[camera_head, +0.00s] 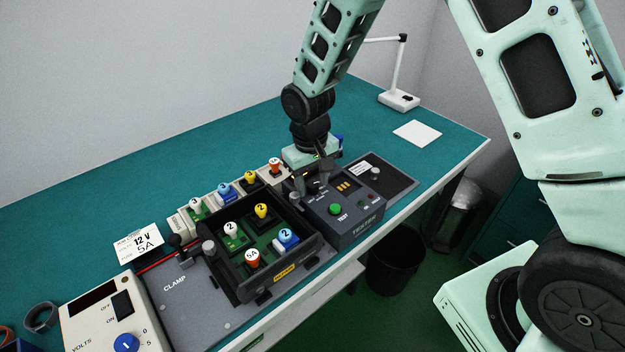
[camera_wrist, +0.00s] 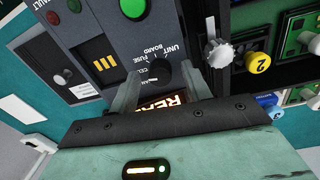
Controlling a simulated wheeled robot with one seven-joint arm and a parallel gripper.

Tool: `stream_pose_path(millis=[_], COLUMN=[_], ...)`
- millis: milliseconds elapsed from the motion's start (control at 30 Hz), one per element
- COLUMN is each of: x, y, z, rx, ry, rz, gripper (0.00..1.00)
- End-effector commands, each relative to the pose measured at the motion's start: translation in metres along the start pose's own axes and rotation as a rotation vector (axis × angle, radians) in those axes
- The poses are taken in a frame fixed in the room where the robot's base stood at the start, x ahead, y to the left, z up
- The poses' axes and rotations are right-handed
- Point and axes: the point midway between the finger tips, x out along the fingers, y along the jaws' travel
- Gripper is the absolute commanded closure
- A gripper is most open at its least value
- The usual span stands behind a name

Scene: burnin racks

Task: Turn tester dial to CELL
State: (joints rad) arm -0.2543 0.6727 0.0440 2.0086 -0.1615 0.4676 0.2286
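The tester (camera_head: 362,222) is a dark grey box with a green TEST button (camera_head: 335,209) on the workbench. In the wrist view its black dial (camera_wrist: 156,72) shows beside the printed words UNIT, FUSE, BOARD and CELL. I cannot tell for sure which word the dial points at. My gripper (camera_head: 318,183) is over the back left part of the tester, pointing down. In the wrist view my gripper (camera_wrist: 160,80) has its fingers apart, one on each side of the dial, with gaps showing between. A lit display is partly hidden behind the fingers.
A black tray (camera_head: 240,292) with several coloured numbered plugs on boards stands close left of the tester. A grey knob (camera_head: 209,249) stands at the tray's left side. A power supply (camera_head: 100,325) is at the front left. The bench's back right is mostly clear, with a white lamp (camera_head: 399,99).

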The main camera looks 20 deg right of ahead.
Motion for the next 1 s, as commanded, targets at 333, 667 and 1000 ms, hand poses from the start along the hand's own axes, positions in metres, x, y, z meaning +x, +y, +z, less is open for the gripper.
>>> stream_pose_path(millis=[333, 667, 1000], x=[-0.015, -0.088, -0.155], y=[0.000, 0.000, 0.000], z=[-0.001, -0.001, -0.001], rx=[0.001, 0.001, 0.000], ry=[0.003, 0.006, 0.002], rz=[0.000, 0.000, 0.000], gripper=[0.52, 0.52, 0.52])
